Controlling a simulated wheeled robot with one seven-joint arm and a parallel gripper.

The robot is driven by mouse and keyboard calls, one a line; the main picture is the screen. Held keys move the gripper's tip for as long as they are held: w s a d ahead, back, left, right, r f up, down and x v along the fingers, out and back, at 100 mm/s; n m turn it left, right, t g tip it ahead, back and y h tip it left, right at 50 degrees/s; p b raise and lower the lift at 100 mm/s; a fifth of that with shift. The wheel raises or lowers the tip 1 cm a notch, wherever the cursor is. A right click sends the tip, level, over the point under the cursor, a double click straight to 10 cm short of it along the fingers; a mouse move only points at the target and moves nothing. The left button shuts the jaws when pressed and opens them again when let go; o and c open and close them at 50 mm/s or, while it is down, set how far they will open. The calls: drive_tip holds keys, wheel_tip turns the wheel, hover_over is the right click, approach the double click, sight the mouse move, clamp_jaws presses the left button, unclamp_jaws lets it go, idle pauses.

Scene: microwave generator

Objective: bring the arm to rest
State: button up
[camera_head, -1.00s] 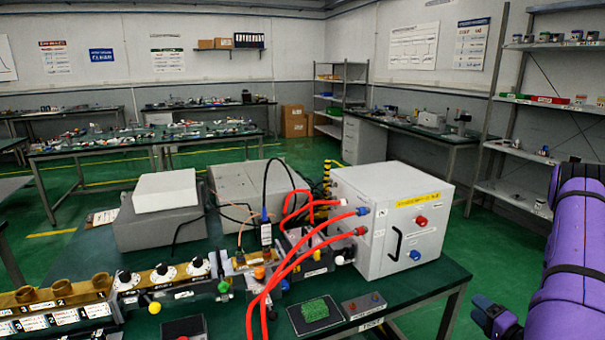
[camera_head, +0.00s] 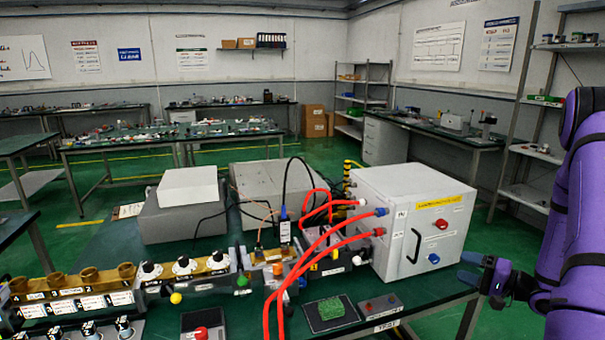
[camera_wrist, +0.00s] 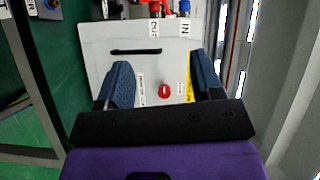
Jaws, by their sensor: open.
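My gripper (camera_head: 471,268) is at the right in the head view, at the end of my purple arm. It is beyond the right edge of the green bench, to the right of the white box. In the wrist view my gripper (camera_wrist: 160,85) shows two blue fingers spread apart with nothing held between them. The white box's front panel (camera_wrist: 135,68) lies beyond the fingers, with a black handle and a red knob. I cannot tell the exact gap between the fingers and the panel.
The white box (camera_head: 415,215) with red hoses (camera_head: 330,240) stands on the green bench (camera_head: 432,292). A small switch box (camera_head: 380,305) and a dark pad with a green block (camera_head: 330,308) sit near the front edge. Shelves (camera_head: 530,150) stand behind my arm.

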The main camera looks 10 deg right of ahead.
drive_tip(key=s+a+r+n+g+y, duration=0.1)
drive_tip(key=s+a+r+n+g, duration=0.25)
drive_tip(key=a+r+g, duration=0.45)
drive_tip(key=s+a+r+n+g, duration=0.2)
drive_tip(key=a+r+n+g, duration=0.2)
drive_tip(key=a+r, duration=0.7)
drive_tip(key=s+a+r+n+t+h, duration=0.1)
drive_tip(key=s+a+r+h, duration=0.2)
drive_tip(key=s+r+h, duration=0.2)
drive_tip(key=s+a+r+t+h, duration=0.2)
drive_tip(key=s+a+r+h, duration=0.2)
drive_tip(key=s, duration=0.6)
wheel_tip(320, 180, up, 2)
drive_tip(key=shift+s+n+h, duration=0.3)
drive_tip(key=shift+n+h, duration=0.05)
drive_tip(key=shift+h, duration=0.85)
